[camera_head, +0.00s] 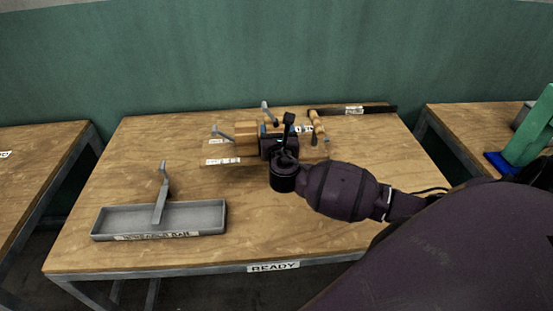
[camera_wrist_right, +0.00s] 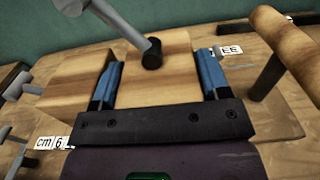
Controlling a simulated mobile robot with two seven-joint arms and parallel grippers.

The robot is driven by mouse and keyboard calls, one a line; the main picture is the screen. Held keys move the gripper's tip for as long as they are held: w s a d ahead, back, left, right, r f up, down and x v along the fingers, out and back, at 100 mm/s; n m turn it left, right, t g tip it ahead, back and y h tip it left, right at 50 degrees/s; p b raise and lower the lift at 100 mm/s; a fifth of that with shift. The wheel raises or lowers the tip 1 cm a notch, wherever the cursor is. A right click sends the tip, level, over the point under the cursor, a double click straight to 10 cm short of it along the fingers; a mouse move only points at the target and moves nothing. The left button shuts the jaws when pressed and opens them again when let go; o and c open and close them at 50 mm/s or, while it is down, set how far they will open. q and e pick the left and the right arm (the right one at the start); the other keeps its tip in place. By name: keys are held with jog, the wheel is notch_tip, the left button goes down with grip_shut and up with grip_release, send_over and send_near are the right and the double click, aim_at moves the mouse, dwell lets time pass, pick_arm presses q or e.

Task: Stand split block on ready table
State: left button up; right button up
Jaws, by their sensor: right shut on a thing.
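The ready table (camera_head: 290,225) is a wooden bench with a READY label on its front edge. My right gripper (camera_head: 278,138) is over its back middle, reaching in from the right. In the right wrist view, the two blue-padded fingers (camera_wrist_right: 160,72) are shut on a light wooden block (camera_wrist_right: 150,88), one on each side. More pale wood (camera_wrist_right: 72,82) lies against its left. A grey rod with a dark tip (camera_wrist_right: 152,52) meets the block top. In the head view the wood (camera_head: 245,130) shows just left of the gripper, partly hidden. My left gripper is not in view.
A wooden-handled tool (camera_head: 317,122) is close right of the gripper. A dark bar (camera_head: 375,109) lies behind. Small grey-handled pieces flank the wood. The table's front middle is clear.

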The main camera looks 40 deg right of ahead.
notch_tip(320, 180, down, 5)
jog(key=shift+r+b, duration=0.15)
jog(key=shift+b, duration=0.2)
jog(key=shift+f+b, duration=0.45)
jog(key=shift+f, duration=1.9)
jog(key=o, duration=1.5)
jog(key=shift+f, duration=0.15)
